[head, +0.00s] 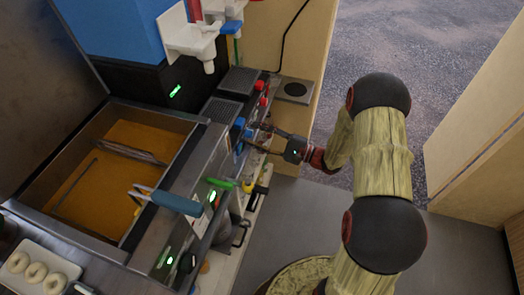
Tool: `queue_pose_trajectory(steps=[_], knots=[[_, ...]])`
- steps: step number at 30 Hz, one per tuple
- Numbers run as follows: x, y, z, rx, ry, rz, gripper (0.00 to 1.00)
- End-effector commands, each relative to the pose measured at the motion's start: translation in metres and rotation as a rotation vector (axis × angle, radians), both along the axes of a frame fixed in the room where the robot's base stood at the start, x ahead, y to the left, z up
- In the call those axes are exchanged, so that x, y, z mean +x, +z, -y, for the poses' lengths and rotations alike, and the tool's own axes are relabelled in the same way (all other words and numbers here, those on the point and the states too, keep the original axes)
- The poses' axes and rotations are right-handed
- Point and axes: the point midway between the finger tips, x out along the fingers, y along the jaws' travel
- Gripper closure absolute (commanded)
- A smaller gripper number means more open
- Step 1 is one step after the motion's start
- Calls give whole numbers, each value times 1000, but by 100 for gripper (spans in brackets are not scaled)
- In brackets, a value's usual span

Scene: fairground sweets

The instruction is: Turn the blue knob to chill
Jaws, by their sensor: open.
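The blue knob (239,123) is on the front of the counter machine, right of the fryer, in the head view. More blue shows just below it, too small to tell apart clearly. My gripper (253,134) is open, reaching in from the right with its fingers pointing left. Its fingertips are close to the blue knob. I cannot tell whether they touch it or are on either side of it. The knob's setting and any chill mark are too small to read.
A fryer (205,160) with orange oil and a blue-handled tool (175,203) is at left. Red knobs (262,101) sit just beyond the blue one. A white dispenser (195,38) stands behind. Doughnuts (36,272) lie lower left. Open floor (300,215) is at right.

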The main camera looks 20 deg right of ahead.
Motion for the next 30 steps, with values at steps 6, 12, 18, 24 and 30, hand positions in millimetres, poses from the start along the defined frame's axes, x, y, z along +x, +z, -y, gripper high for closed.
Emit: queue_pose_trajectory(steps=[6,12,18,24,30], knots=[[-1,5,-1,137,-1,-191,56],[-2,6,-1,297,0,-411,56],[-2,6,-2,451,-1,-622,56],[-3,6,-1,598,-2,-822,56],[-29,4,29,590,-5,-809,56]])
